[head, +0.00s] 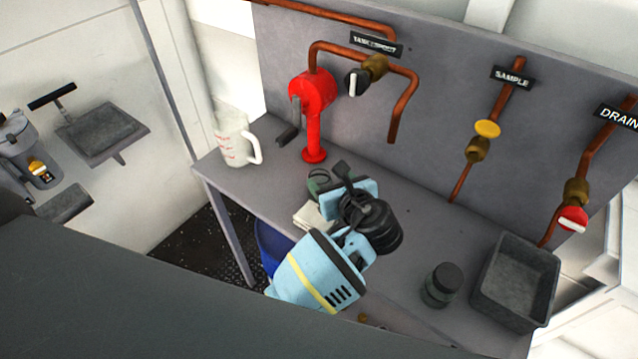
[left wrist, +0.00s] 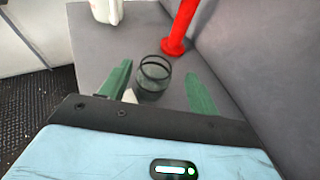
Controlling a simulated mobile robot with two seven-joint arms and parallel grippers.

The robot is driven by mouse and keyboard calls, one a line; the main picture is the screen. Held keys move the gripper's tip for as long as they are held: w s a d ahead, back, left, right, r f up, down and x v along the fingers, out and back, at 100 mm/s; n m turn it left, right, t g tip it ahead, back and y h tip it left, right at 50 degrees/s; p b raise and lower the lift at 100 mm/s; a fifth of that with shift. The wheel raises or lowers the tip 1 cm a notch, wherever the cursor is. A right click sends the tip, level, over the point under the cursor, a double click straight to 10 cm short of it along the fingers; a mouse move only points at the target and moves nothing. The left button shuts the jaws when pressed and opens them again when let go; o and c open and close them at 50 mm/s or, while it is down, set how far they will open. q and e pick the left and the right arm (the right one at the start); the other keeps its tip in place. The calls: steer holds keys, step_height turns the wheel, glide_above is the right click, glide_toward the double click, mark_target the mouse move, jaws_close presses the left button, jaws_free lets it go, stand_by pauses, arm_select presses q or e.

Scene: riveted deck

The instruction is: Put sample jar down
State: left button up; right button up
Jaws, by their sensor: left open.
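A clear glass sample jar (left wrist: 153,80) with dark rims stands upright on the grey bench, between the two green fingers of my left gripper (left wrist: 158,75). The fingers are spread, with gaps visible on both sides of the jar. In the head view, my left gripper (head: 328,186) is over the bench, its fingers mostly hidden by the wrist. The round top of the jar (head: 318,181) shows just beside it. A second, dark jar with a black lid (head: 441,285) stands on the bench further right. My right gripper is not in view.
A red standpipe (head: 313,125) and white measuring jug (head: 236,140) stand behind the jar. A small white object (head: 310,217) lies close to the gripper. A grey tray (head: 515,280) sits at the right. Copper pipes and valves line the back panel. Bench space between jar and tray is partly clear.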

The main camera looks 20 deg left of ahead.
mark_target(316, 170)
arm_select(q)
steer(key=shift+f+x, duration=0.15)
steer(key=shift+x, duration=1.8)
steer(key=shift+f+x, duration=0.1)
steer(key=shift+x, duration=1.85)
steer(key=shift+s, duration=0.2)
steer(key=shift+f, duration=0.1)
steer(key=c, duration=1.2)
